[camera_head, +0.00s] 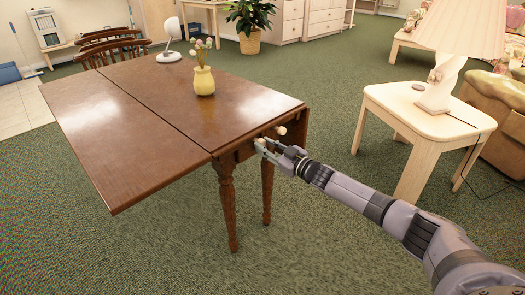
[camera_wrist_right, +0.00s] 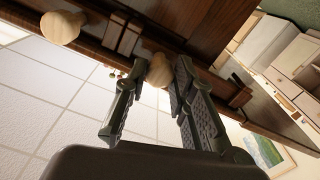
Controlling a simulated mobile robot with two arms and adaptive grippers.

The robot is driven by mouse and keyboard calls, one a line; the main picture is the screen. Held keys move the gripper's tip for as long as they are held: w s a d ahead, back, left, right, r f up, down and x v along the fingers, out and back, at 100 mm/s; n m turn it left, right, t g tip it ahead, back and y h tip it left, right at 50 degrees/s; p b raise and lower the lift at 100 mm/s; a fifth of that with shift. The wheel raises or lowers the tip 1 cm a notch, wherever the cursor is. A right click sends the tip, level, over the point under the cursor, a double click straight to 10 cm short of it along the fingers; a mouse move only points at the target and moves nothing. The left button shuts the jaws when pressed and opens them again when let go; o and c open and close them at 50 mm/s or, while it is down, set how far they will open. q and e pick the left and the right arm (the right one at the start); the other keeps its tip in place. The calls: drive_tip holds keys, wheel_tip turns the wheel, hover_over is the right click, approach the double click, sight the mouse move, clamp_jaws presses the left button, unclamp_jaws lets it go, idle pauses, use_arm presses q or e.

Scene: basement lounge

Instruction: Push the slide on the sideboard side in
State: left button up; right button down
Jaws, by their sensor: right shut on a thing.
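The brown wooden drop-leaf table (camera_head: 120,128) stands at left centre, its left leaf raised and level. At its near end are two pale round knobs. One knob (camera_head: 280,130) is free, close to the right corner; a free knob also shows at upper left in the right wrist view (camera_wrist_right: 62,27). The other knob (camera_wrist_right: 159,70) sits between the fingers of my right gripper (camera_head: 263,147), which is shut on it at the table's end. How far the slide behind it sticks out is hard to tell. My left gripper is not in view.
A yellow vase with flowers (camera_head: 204,81) and a white lamp (camera_head: 169,54) stand on the table. Chairs (camera_head: 110,50) are behind it. A pale side table (camera_head: 415,115) with a lamp stands right, near my right arm. White drawers (camera_head: 322,20) are at the back. Green carpet in front is clear.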

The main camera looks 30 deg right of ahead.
drive_tip(key=shift+d+r, duration=0.1)
drive_tip(key=shift+d, duration=0.2)
drive_tip(key=c, duration=1.8)
unclamp_jaws()
drive_tip(key=o, duration=0.5)
drive_tip(key=shift+c, duration=0.2)
drive_tip(key=shift+s+d+f, duration=0.1)
drive_tip(key=shift+s+f, duration=0.1)
drive_tip(key=shift+s, duration=0.25)
drive_tip(key=v, duration=1.1)
drive_tip(key=shift+r, duration=0.2)
